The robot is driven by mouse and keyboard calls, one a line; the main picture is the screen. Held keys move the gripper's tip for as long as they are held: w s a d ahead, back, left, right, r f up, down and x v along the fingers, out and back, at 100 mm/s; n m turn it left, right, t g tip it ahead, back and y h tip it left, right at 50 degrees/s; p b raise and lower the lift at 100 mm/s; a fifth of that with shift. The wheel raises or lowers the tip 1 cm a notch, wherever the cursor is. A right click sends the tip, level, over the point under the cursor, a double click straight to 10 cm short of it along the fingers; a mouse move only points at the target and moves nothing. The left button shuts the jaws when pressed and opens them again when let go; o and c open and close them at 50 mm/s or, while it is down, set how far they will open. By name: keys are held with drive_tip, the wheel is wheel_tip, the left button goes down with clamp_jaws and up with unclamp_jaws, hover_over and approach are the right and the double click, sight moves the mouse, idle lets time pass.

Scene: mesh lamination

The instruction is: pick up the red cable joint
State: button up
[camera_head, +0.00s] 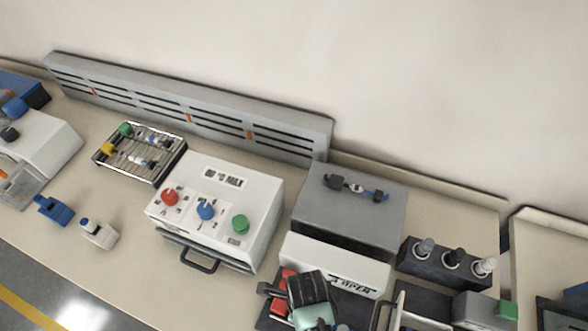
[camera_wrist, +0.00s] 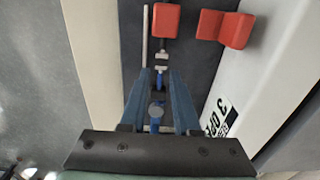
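In the wrist view, a red block (camera_wrist: 165,20) lies on the dark surface straight beyond my fingertips. A second, angled red piece (camera_wrist: 225,28) lies to its right, by the white housing. I cannot tell for sure which one is the red cable joint. My gripper (camera_wrist: 159,75) is open, with its two blue fingers apart. A thin blue and grey connector piece (camera_wrist: 161,60) shows between and just beyond the fingertips, in line with the red block; I see no grip on it. In the head view, red parts (camera_head: 281,296) show just left of my gripper (camera_head: 306,290), which partly covers them.
The white-fronted grey machine (camera_head: 335,263) marked OPEN stands just behind my gripper. A dark block with several knobs (camera_head: 450,262) is to the right. A white control box (camera_head: 215,205) and a wire rack (camera_head: 140,150) are to the left.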

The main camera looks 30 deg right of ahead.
drive_tip(key=shift+w+f+p, duration=0.15)
drive_tip(key=shift+f, duration=1.15)
drive_tip(key=shift+w+f+p, duration=0.15)
drive_tip(key=shift+f, duration=1.1)
clamp_jaws()
